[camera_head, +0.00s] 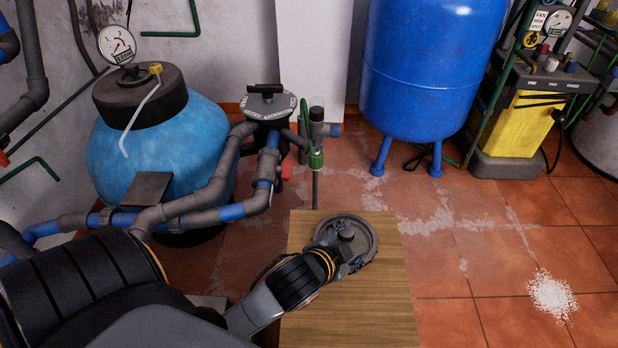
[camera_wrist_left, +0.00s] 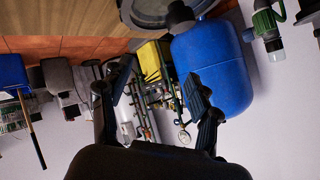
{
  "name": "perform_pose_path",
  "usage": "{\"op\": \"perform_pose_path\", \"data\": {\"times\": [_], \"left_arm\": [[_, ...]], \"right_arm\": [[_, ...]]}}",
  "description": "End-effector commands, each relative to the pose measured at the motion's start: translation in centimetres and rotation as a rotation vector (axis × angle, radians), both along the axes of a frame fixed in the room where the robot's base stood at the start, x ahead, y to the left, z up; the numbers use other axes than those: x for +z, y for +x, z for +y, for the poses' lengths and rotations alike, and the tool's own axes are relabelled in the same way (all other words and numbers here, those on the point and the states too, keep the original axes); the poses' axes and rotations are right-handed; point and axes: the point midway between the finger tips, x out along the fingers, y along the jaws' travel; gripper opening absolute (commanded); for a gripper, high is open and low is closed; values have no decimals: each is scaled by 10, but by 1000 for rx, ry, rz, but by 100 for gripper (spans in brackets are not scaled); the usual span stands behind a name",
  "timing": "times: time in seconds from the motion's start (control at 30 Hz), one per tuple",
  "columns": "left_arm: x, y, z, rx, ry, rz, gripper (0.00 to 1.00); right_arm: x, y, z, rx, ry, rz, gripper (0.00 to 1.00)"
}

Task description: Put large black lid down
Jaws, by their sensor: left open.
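The large black lid (camera_head: 367,232), a round dark grey disc with a raised rim and a central knob, lies flat on the wooden board (camera_head: 350,315). In the left wrist view the lid (camera_wrist_left: 148,14) shows upside down at the top edge, partly cut off, with its dark knob (camera_wrist_left: 180,13). My left gripper (camera_head: 341,252) is at the near side of the lid and hides part of it. In the left wrist view its two fingers (camera_wrist_left: 158,82) are spread apart with nothing between them. My right gripper is not in view.
A blue round tank (camera_head: 165,150) with grey and blue pipes stands left of the board. A tall blue tank (camera_head: 425,75) and a yellow unit (camera_head: 515,125) stand behind. The tiled floor (camera_head: 500,255) right of the board is open, with a white patch (camera_head: 552,295).

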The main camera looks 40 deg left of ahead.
Motion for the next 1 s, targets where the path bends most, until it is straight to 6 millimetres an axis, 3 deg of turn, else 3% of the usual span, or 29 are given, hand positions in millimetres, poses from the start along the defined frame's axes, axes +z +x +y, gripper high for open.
{"op": "perform_pose_path", "data": {"times": [0.03,0.1,0.2,0.3,0.43,1.0], "left_arm": [[-17,-28,2,63,-84,108,62],[-34,-63,2,143,-183,247,62],[-50,-104,0,232,-281,403,62],[-56,-131,-3,285,-335,498,62],[-59,-143,-4,310,-359,543,62],[-59,-143,-4,308,-356,543,62]], "right_arm": [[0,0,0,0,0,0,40],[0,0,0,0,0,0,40],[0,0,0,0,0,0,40],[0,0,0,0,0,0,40],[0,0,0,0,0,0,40],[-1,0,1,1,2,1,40]]}}
